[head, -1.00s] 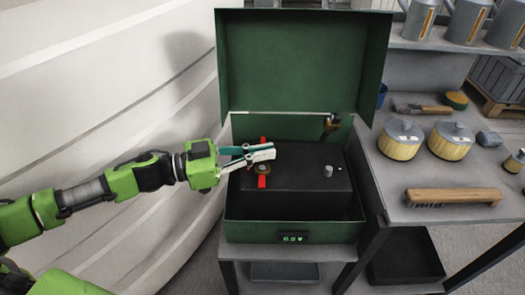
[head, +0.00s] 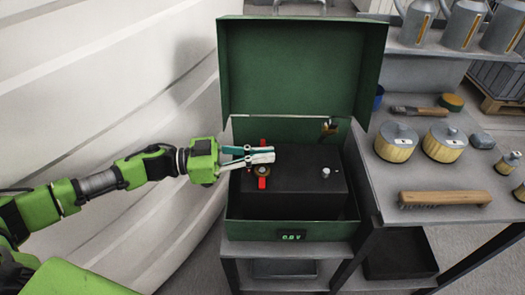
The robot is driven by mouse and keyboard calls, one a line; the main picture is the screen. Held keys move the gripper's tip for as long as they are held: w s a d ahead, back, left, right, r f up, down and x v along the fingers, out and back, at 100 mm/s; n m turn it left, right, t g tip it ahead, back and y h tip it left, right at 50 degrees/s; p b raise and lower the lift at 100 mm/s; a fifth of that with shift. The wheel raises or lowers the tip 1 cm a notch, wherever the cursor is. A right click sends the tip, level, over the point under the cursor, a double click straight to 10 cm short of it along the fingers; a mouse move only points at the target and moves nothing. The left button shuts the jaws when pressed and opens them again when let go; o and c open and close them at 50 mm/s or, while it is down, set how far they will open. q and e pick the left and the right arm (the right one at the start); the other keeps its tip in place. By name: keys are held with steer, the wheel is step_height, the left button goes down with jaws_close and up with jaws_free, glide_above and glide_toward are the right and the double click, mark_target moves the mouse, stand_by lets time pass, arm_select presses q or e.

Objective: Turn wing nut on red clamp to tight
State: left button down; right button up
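The red clamp (head: 262,183) sits on the left end of the black battery (head: 300,182) inside the green box. A small brownish wing nut (head: 262,170) is on the clamp's middle. My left gripper (head: 272,154) reaches in from the left, just behind the wing nut in the picture. Its fingers are apart by a narrow gap and hold nothing that I can see. They cover part of the clamp between its front and back ends. I cannot tell whether they touch the wing nut. My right gripper is not in view.
The box's green lid (head: 300,70) stands open behind. A silver post (head: 325,173) rises on the battery's right. The right shelf holds a brush (head: 445,198) and lidded tins (head: 397,143).

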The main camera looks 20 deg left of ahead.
arm_select(q)
steer(key=c, duration=2.2)
jaws_free()
steer(key=shift+c, duration=0.2)
steer(key=shift+a, duration=0.15)
steer(key=v, duration=0.7)
steer(key=shift+s+a, duration=0.1)
steer(key=shift+s, duration=0.1)
